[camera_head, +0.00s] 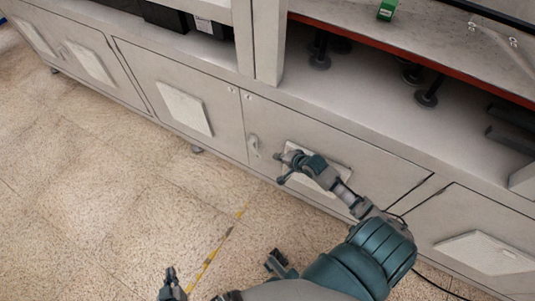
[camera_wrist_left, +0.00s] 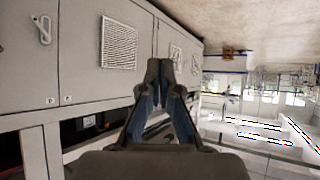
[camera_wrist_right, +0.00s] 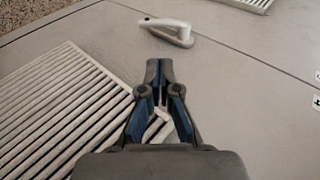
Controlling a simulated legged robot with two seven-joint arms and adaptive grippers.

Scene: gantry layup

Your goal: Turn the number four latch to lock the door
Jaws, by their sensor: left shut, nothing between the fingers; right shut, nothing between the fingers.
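A light grey latch (camera_head: 253,145) is on the cabinet door (camera_head: 230,125) front, near the seam between two doors. In the right wrist view the latch (camera_wrist_right: 172,30) lies just beyond my fingertips, its bar pointing left from a rounded base. My right gripper (camera_head: 281,157) is shut and empty, close to the door panel, right of the latch and apart from it. It also shows in the right wrist view (camera_wrist_right: 158,65). My left gripper (camera_head: 170,274) is shut and empty, low over the floor, away from the cabinet. A latch (camera_wrist_left: 40,30) shows at upper left of the left wrist view.
A slatted vent (camera_wrist_right: 60,110) is beside my right gripper. Small label plates (camera_wrist_right: 316,101) sit by the door seam; their digits are hard to read. An open shelf (camera_head: 390,110) is above the doors. The tiled floor (camera_head: 110,190) at left is clear.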

